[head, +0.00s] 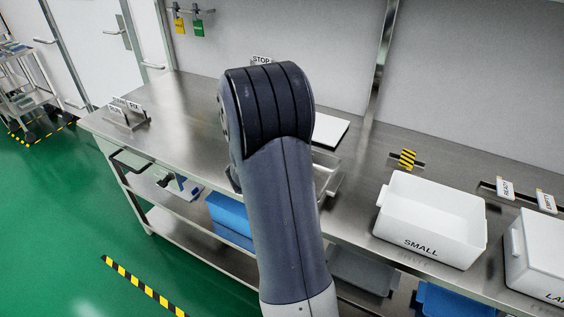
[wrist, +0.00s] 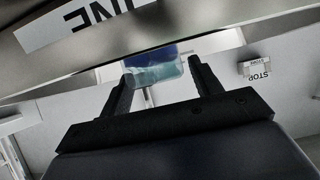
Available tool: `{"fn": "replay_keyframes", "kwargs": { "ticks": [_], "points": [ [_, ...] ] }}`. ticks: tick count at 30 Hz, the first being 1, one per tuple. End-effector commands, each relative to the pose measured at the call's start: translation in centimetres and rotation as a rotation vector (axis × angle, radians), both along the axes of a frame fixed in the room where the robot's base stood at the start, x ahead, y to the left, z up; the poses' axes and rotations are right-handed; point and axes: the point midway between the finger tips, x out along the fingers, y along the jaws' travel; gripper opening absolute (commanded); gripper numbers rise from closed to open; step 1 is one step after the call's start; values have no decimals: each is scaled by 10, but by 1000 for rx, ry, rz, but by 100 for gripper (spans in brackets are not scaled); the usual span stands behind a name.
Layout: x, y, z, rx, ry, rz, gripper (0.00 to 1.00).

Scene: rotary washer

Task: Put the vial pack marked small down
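In the wrist view, my gripper (wrist: 160,68) has its two black fingers apart. A blue and teal, cloudy-looking pack (wrist: 152,66) with rounded corners sits between the fingertips and fills nearly all the gap, so it looks held. Any size marking on it cannot be read. In the head view, my arm hides the gripper and I cannot make out the pack with certainty. A white open bin marked SMALL (head: 432,220) stands on the steel bench (head: 190,100), right of my arm. It looks empty.
A second white bin (head: 535,255), its label cut off, stands at the right edge. DONE and FIX signs (head: 127,108) stand at the bench's left end. A STOP sign (head: 262,60) is behind my arm; it shows upside down in the wrist view (wrist: 258,72). A metal tray (head: 325,175) is partly hidden.

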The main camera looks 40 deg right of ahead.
Motion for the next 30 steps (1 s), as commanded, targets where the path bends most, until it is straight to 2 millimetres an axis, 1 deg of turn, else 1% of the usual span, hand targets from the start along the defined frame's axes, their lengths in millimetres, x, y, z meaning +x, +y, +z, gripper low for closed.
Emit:
{"fn": "replay_keyframes", "kwargs": {
  "ticks": [2, 8, 11, 14, 16, 24, 27, 30],
  "points": [
    [0, 0, 0, 0, 0, 0, 66],
    [0, 0, 1, 0, 0, 0, 66],
    [0, 0, 6, 0, -2, 0, 66],
    [-4, 11, 11, 0, -2, 3, 66],
    [-8, 22, 18, -1, -3, 3, 66],
    [-27, 70, 46, 0, -2, 6, 66],
    [-33, 83, 54, 0, -2, 4, 66],
    [-37, 91, 59, -1, -2, 2, 66]
  ]
}}
